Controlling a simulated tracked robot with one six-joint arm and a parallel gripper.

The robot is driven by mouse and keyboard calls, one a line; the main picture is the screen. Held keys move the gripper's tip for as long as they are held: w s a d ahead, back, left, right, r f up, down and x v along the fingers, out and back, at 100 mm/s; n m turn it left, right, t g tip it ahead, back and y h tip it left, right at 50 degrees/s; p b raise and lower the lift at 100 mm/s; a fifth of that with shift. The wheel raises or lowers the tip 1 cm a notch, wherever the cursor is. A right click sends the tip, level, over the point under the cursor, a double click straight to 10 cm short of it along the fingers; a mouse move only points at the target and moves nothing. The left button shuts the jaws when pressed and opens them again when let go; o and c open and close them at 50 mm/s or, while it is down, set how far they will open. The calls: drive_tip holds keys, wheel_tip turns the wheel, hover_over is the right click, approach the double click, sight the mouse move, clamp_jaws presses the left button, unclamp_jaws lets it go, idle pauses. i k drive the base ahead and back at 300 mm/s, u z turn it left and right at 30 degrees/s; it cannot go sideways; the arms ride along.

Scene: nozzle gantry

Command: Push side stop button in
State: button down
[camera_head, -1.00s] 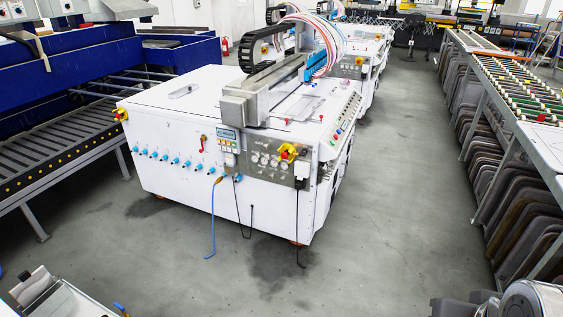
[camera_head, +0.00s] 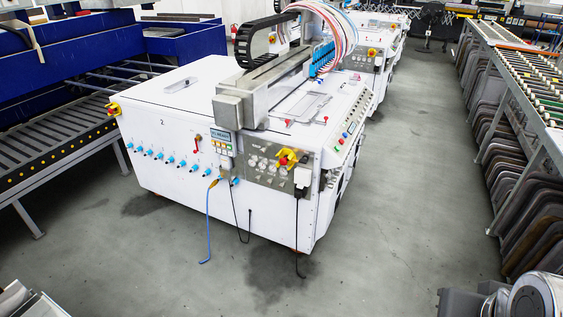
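The white nozzle gantry machine (camera_head: 160,190) stands on the grey floor ahead, left of the middle. A yellow stop button housing with red on it (camera_head: 113,109) juts from its left corner. Another yellow housing with a red button (camera_head: 287,158) sits on the steel front panel, near the right corner, above a dark cable plug. I cannot tell how far either button is pressed. My gripper is not in view, and nothing touches either button.
A blue machine with a roller bed (camera_head: 55,155) stands close on the left. A roller rack with stacked grey trays (camera_head: 520,185) lines the right. Cables (camera_head: 209,225) hang from the machine's front to the floor. Open floor lies in front and along the right aisle (camera_head: 415,170).

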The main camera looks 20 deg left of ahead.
sight(283, 161)
drive_tip(key=z, duration=0.05)
drive_tip(key=i, duration=1.95)
drive_tip(key=u, duration=3.4)
